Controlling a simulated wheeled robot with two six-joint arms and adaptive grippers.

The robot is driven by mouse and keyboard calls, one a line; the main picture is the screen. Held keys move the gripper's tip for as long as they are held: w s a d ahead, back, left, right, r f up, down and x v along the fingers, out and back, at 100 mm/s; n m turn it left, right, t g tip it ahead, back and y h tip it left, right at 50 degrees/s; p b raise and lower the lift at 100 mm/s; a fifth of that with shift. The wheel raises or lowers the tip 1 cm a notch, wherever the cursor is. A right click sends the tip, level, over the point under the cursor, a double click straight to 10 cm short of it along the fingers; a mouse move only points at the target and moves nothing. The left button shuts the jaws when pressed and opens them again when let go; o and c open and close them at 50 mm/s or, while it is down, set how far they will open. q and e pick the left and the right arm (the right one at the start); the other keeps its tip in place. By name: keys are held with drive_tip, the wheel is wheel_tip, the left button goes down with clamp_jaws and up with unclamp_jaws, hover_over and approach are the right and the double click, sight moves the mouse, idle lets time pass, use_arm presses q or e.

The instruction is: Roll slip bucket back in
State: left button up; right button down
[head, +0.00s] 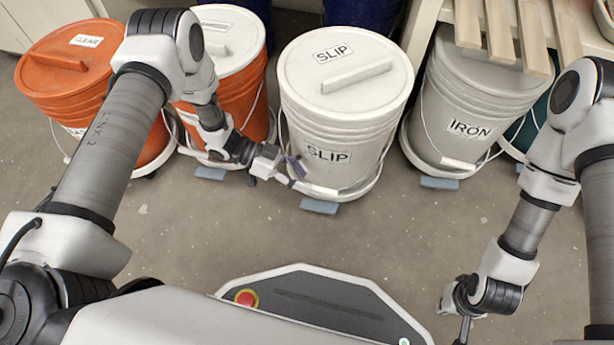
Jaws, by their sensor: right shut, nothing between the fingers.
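The white slip bucket (350,117), labelled SLIP on lid and side, stands upright in the row, its lid on. It sits on a round pale dolly (368,190). Its wire handle hangs down in front with a white grip (317,189). My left gripper (284,179) is at the bucket's lower left front, beside the left end of that grip. Its fingertips are small and partly lost against the bucket, so I cannot tell whether they hold the handle. My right gripper (463,328) hangs low at the lower right, shut and empty, away from the buckets.
A blue block (319,207) lies at the dolly's front edge. Orange CLEAR (45,75) and white-lidded orange (233,92) buckets stand left. The grey IRON bucket (450,95) stands right, under a slatted shelf (483,24). Floor (300,235) in front is clear.

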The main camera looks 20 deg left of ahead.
use_arm(q)
drive_tip(key=a, duration=0.8)
drive_tip(key=shift+w+r, duration=0.2)
drive_tip(key=shift+d+p, duration=0.1)
drive_tip(key=shift+p, duration=0.3)
